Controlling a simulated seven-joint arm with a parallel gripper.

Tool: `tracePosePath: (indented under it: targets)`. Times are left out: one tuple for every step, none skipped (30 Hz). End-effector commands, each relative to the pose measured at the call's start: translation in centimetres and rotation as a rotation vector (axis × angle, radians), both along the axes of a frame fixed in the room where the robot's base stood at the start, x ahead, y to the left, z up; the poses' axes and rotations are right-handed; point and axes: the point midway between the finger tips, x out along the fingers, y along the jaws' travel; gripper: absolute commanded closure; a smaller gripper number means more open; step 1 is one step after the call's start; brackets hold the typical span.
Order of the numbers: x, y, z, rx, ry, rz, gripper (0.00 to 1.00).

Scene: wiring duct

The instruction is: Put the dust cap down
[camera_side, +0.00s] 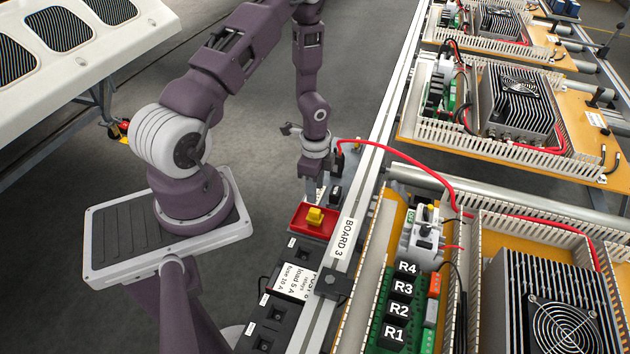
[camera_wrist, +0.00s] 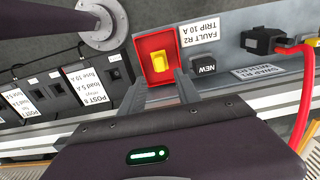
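A small yellow block, which looks like the dust cap (camera_side: 315,215), sits in a red tray (camera_side: 300,222) on the grey ledge beside the rail. In the wrist view the yellow cap (camera_wrist: 158,62) stands inside the red tray (camera_wrist: 147,45). My gripper (camera_side: 312,199) is just above and behind the tray in the side view. No contact between fingers and cap is visible.
A black part marked NEW (camera_wrist: 203,64) stands close right of the tray. A black plug with a red cable (camera_wrist: 262,41) lies farther right. Black sockets with labels (camera_wrist: 68,88) line the left side. BOARD 3 (camera_side: 400,300) lies beyond the rail.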

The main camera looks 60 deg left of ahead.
Motion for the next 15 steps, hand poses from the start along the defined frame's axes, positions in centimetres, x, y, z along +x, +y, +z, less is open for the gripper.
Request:
tracePosePath:
  targets:
    - [0.1,0.1,1.1,0.001,-0.004,0.002,0.61]
    - [0.1,0.0,1.6,0.000,-0.003,0.002,0.61]
    - [0.1,0.0,2.2,0.000,-0.003,0.002,0.61]
    - [0.0,0.0,2.5,0.000,-0.001,0.002,0.61]
    - [0.0,0.0,2.8,0.001,-0.002,0.002,0.61]
    - [0.1,0.0,3.2,0.002,-0.002,0.003,0.61]
    - [0.2,0.0,3.6,0.006,-0.005,0.006,0.61]
    - [0.5,0.1,4.4,0.016,-0.008,0.013,0.61]
    - [1.0,0.1,5.9,0.035,-0.021,0.031,0.61]
    - [1.5,0.1,7.4,0.054,-0.033,0.053,0.61]
    - [2.0,0.0,9.2,0.074,-0.047,0.078,0.61]
    - [2.6,-0.4,12.1,0.102,-0.074,0.122,0.61]
    - [2.9,-0.9,14.4,0.122,-0.096,0.161,0.61]
    - [3.0,-1.5,16.7,0.136,-0.121,0.202,0.61]
    - [2.9,-2.5,19.8,0.150,-0.156,0.258,0.61]
